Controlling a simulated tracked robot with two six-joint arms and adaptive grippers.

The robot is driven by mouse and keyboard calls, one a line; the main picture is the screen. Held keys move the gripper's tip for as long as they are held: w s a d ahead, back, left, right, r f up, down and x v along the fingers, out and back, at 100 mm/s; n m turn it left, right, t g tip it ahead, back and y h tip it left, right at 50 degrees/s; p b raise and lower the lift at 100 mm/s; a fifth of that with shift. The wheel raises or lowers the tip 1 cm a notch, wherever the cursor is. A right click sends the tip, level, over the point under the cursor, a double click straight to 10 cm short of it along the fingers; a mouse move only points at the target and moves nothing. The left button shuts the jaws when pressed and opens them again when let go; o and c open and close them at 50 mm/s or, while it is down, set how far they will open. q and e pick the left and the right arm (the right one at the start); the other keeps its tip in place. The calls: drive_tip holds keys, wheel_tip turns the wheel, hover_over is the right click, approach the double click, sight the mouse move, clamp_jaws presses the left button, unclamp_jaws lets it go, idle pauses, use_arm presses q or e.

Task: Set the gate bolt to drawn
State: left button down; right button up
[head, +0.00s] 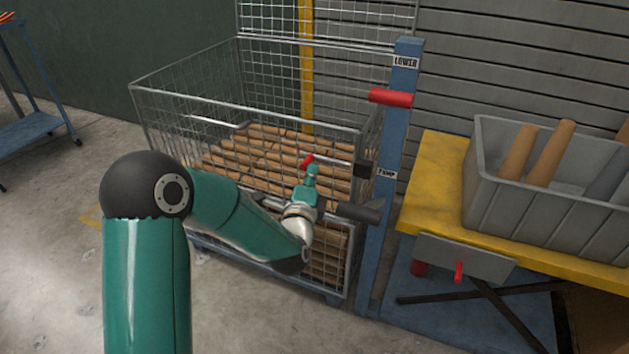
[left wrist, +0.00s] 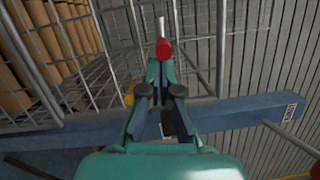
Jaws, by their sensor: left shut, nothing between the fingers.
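A red knob (head: 307,161), which looks like the gate bolt's handle, stands at the front of the wire mesh cage. It also shows in the left wrist view (left wrist: 165,48), with a thin metal rod beyond it. My left gripper (head: 311,173) is shut and empty, its fingertips right by the knob. In the left wrist view the closed fingertips (left wrist: 160,68) point at the knob; I cannot tell whether they touch it. The gripper and arm hide part of the gate, and the bolt's position is unclear. My right gripper is not in view.
The wire cage (head: 180,85) holds stacked brown rolls. A blue post (head: 403,75) labelled LOWER and PUMP carries a red handle (head: 391,98) and a dark lever (head: 360,212). A grey crate (head: 545,220) stands on a yellow table (head: 432,180) at right.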

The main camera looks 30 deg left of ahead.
use_arm(q)
drive_tip(key=shift+a+r, duration=0.15)
drive_tip(key=shift+a, duration=0.1)
drive_tip(key=s+d+f+b, duration=0.1)
drive_tip(key=s+d+b, duration=0.7)
drive_tip(key=shift+s+f+b, duration=0.25)
drive_tip(key=shift+f+b, duration=0.05)
idle(0.5)
idle(0.5)
